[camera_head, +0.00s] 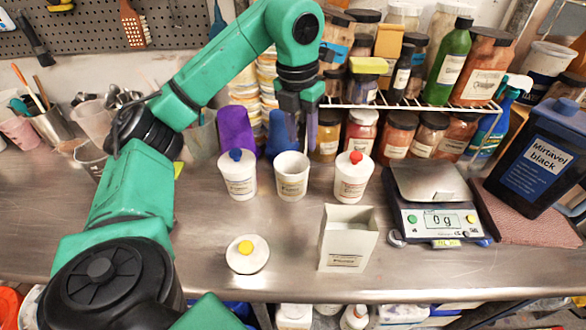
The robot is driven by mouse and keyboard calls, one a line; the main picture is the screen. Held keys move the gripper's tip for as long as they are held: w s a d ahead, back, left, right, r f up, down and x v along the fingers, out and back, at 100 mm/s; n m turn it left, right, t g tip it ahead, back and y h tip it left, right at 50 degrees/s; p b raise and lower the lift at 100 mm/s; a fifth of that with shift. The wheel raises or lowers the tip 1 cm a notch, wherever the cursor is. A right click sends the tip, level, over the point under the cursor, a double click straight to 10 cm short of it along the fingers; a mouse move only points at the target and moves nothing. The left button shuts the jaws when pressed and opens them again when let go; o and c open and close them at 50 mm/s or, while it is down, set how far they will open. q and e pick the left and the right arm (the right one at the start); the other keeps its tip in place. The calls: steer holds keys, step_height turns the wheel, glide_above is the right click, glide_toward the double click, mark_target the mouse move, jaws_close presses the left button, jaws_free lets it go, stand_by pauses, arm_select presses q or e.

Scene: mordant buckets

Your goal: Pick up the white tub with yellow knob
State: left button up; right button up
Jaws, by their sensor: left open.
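The white tub with yellow knob (247,263) stands on the steel bench near its front edge, left of the white open box. It is seen from above, with its knob upward and nothing touching it. My left gripper (298,138) points down, open and empty, at the back of the bench above the white cup. It is well behind and to the right of the yellow-knob tub. My right gripper is not in view.
A blue-knob tub (238,178), a white cup (291,178) and a red-knob tub (352,181) stand in a row behind. The open box (346,245), a scale (435,215) and a black jug (535,160) are to the right. The front-left bench is partly hidden by my arm.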

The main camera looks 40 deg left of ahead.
arm_select(q)
steer(key=p, duration=0.1)
glide_above(305, 171)
steer(key=s, duration=0.1)
step_height(305, 171, down, 4)
steer(key=f+p, duration=0.1)
steer(key=f, duration=0.2)
steer(key=w+f+p, duration=0.1)
steer(key=f, duration=0.3)
steer(key=shift+w+a+f, duration=0.15)
steer(key=shift+w+a, duration=0.05)
steer(key=shift+f, duration=0.4)
jaws_close()
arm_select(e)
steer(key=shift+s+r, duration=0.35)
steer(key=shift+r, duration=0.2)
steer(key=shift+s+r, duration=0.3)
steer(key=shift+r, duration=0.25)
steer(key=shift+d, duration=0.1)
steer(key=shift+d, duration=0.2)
